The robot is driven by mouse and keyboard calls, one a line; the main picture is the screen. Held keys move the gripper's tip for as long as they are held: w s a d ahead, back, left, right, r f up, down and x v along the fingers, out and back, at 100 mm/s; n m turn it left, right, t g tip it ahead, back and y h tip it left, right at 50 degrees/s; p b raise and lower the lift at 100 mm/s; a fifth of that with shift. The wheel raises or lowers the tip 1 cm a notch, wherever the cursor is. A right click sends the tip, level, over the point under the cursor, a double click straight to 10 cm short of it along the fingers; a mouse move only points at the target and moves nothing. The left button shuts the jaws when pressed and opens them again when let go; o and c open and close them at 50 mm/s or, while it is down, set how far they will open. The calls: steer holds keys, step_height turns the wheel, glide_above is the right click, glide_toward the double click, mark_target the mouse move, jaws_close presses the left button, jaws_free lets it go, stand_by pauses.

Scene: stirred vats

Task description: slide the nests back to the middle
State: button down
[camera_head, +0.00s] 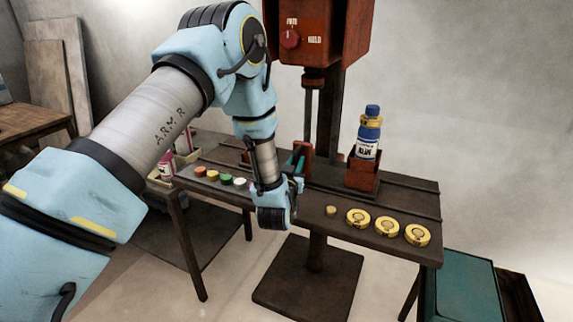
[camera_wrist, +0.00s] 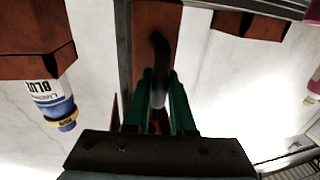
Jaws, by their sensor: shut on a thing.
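The nests are rust-red holders on the dark table. The right nest (camera_head: 362,180) holds a blue-capped bottle (camera_head: 369,135) with a yellow ring; in the wrist view this nest (camera_wrist: 35,45) is at the left. The middle nest (camera_head: 305,150) stands near the press column, partly behind my arm. My gripper (camera_head: 298,160) has its green fingers shut on a dark handle (camera_wrist: 160,50) in front of the middle nest (camera_wrist: 140,20). Another nest (camera_wrist: 250,22) shows at the upper right of the wrist view; in the head view it is mostly hidden by my arm.
A red press head (camera_head: 318,35) hangs above the table. Yellow discs (camera_head: 387,227) lie at the table's front right, with coloured caps (camera_head: 225,179) at the front left. Pink bottles (camera_head: 166,165) stand beyond the left end. A teal box (camera_head: 460,285) is at the lower right.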

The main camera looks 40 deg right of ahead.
steer(key=shift+s+d, duration=0.1)
steer(key=shift+s, duration=0.1)
stand_by(0.3)
steer(key=c, duration=0.8)
jaws_free()
steer(key=shift+o, duration=0.2)
steer(key=b+v, duration=0.3)
steer(key=v, duration=0.7)
steer(key=shift+s+a+b, duration=0.25)
steer(key=shift+s+b, duration=0.05)
steer(key=shift+b, duration=0.05)
